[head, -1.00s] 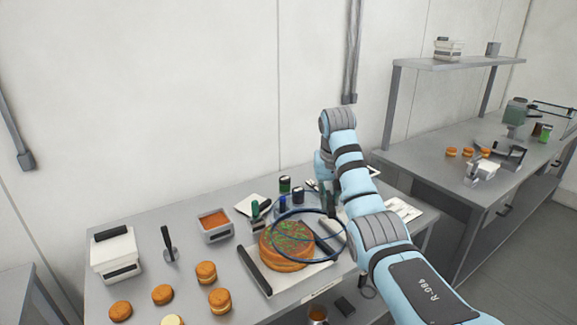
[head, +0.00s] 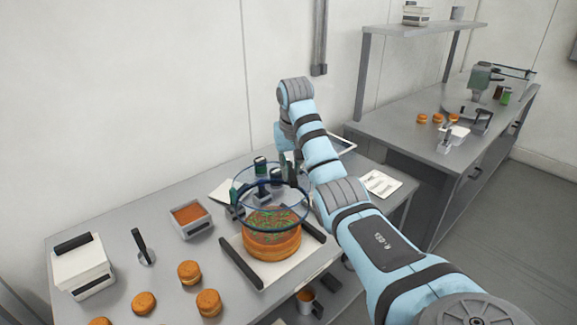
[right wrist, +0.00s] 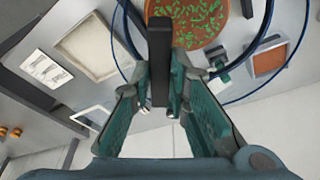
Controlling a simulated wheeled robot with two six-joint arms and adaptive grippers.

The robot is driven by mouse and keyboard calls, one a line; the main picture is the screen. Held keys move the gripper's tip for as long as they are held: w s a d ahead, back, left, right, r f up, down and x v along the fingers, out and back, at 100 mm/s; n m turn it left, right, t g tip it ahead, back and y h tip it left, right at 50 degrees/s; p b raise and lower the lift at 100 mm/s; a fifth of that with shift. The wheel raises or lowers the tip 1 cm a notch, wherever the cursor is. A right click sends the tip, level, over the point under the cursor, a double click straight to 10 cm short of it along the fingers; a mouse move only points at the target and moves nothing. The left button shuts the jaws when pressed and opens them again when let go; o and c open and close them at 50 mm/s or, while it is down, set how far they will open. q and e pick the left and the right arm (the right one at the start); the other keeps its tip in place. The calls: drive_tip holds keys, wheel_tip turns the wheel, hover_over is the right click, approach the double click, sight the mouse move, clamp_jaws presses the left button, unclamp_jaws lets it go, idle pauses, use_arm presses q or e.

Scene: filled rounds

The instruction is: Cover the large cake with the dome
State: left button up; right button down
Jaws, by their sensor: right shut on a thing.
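The large cake (head: 272,245) is round and orange-brown with green sprinkles, on a white board with dark handles (head: 243,262). The clear dome with a dark blue rim (head: 238,213) hangs over the cake's top and back in the head view. The rim looks roughly level; the cake's lower side shows below it. My right gripper (head: 296,172) is shut on the dome's dark handle, seen between the fingers in the right wrist view (right wrist: 160,55). That view also shows the cake top (right wrist: 195,20) inside the rim (right wrist: 287,62). My left gripper is out of view.
Several small round cakes (head: 189,272) stand at the front left. Another bench is right.

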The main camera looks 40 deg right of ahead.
drive_tip(key=shift+w+f, duration=0.7)
drive_tip(key=shift+f, duration=0.25)
drive_tip(key=f, duration=1.3)
drive_tip(key=shift+s+b, duration=0.35)
drive_tip(key=shift+x, duration=0.8)
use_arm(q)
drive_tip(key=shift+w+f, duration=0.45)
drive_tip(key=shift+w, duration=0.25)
use_arm(e)
drive_tip(key=shift+s+a, duration=0.15)
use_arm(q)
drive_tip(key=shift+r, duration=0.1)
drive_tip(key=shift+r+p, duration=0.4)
use_arm(e)
drive_tip(key=shift+s+a, duration=0.15)
drive_tip(key=c, duration=1)
unclamp_jaws()
drive_tip(key=shift+o, duration=0.2)
